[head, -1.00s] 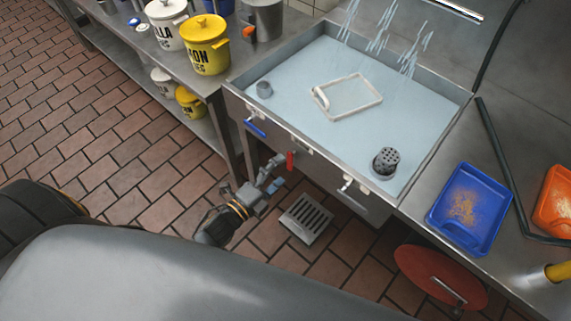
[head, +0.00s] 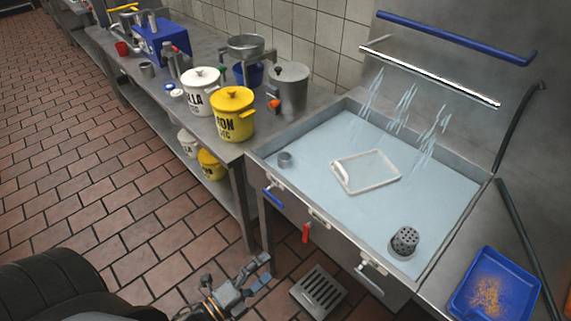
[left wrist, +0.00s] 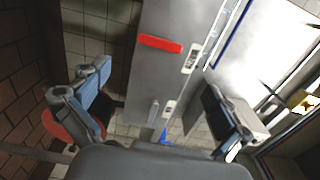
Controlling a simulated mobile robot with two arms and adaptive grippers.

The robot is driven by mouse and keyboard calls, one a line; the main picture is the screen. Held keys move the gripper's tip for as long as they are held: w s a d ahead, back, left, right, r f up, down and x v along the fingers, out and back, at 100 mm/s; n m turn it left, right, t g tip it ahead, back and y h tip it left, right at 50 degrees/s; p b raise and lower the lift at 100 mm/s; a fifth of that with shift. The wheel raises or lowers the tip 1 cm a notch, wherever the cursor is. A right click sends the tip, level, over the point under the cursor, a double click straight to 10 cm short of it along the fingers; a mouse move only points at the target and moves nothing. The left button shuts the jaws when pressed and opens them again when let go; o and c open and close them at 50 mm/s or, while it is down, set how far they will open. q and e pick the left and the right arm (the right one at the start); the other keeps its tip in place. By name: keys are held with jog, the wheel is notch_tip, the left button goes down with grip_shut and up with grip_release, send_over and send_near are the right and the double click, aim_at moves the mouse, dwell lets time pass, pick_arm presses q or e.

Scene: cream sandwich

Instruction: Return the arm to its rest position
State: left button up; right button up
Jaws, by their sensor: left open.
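My left gripper (head: 262,273) is low in the head view, in front of and below the sink unit. Its fingers are open and nothing is between them. In the left wrist view the two fingers (left wrist: 160,98) stand wide apart on either side, clear of the metal front. The red handle (head: 306,232) of the sink unit is up and to the right of the gripper in the head view; it also shows in the wrist view (left wrist: 160,43). My right gripper is not in view.
The sink (head: 330,215) holds water, a clear frame-like tray (head: 368,172) and a perforated grey cylinder (head: 404,240). A blue handle (head: 273,196) juts from its front. Yellow (head: 233,115) and white (head: 200,92) pots stand on the counter. The tiled floor at left is clear.

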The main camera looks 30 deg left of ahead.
pick_arm(q)
jog(key=shift+f, duration=0.1)
jog(key=s+a+f+n+g+y, duration=0.1)
jog(key=s+f+n+g+y, duration=0.2)
jog(key=f, duration=0.6)
jog(key=s+a+f+n+g, duration=0.1)
jog(key=s+f+n+g, duration=0.15)
jog(key=f+n, duration=0.45)
jog(key=s+a+f+n+g+y, duration=0.1)
jog(key=s+f+n+g+y, duration=0.15)
jog(key=f, duration=0.85)
jog(key=s+f+n+g, duration=0.3)
jog(key=s+f, duration=0.3)
jog(key=s, duration=0.3)
jog(key=s+f+n+g, duration=0.4)
jog(key=s+f, duration=0.3)
jog(key=s, duration=0.3)
jog(key=shift+d+g+y, duration=0.25)
jog(key=shift+g+y, duration=0.1)
jog(key=shift+g, duration=0.15)
